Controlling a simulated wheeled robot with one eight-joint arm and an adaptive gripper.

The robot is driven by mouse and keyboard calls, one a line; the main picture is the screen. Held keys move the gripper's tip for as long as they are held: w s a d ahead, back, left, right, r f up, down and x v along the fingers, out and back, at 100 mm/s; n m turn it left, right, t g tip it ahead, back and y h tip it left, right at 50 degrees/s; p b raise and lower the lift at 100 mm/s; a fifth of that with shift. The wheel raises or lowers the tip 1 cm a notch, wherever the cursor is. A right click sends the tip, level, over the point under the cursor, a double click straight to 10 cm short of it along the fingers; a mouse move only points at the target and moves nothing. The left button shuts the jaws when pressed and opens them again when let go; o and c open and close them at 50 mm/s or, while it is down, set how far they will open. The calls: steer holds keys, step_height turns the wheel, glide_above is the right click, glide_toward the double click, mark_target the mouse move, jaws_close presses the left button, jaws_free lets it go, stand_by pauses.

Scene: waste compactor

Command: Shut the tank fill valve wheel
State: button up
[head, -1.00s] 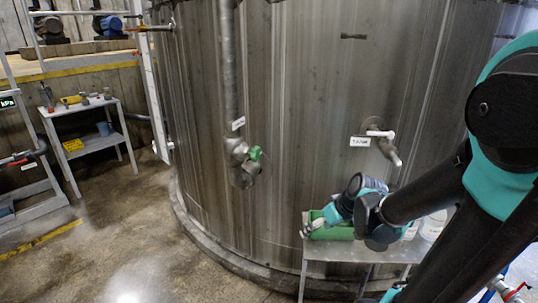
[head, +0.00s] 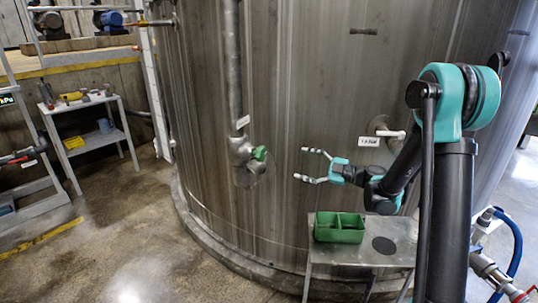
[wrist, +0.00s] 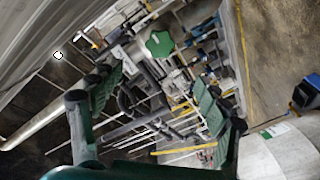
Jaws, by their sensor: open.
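The green valve wheel (head: 259,153) sits on a grey valve body on the vertical pipe (head: 233,70) at the tank's front, under a small white label (head: 242,122). My gripper (head: 302,164) is open and empty, to the right of the wheel and apart from it, with its fingers pointing left towards it. In the wrist view a green knob-like shape (wrist: 160,44), likely this wheel, shows beyond and above the gap between the open fingers (wrist: 155,110). The angle of the wheel cannot be told.
A green divided tray (head: 340,236) stands on a metal table (head: 335,255) below my gripper. A labelled tap (head: 390,133) juts from the tank (head: 300,80) behind my arm. A tool cart (head: 95,138) stands far left. A blue hose (head: 517,250) lies at right.

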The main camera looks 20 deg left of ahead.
mark_target(263, 154)
steer(key=a, duration=0.5)
steer(key=w+a, duration=0.1)
steer(key=a, duration=0.5)
steer(key=w+a, duration=0.1)
steer(key=a, duration=0.5)
steer(key=shift+w, duration=0.1)
steer(key=c, duration=1.2)
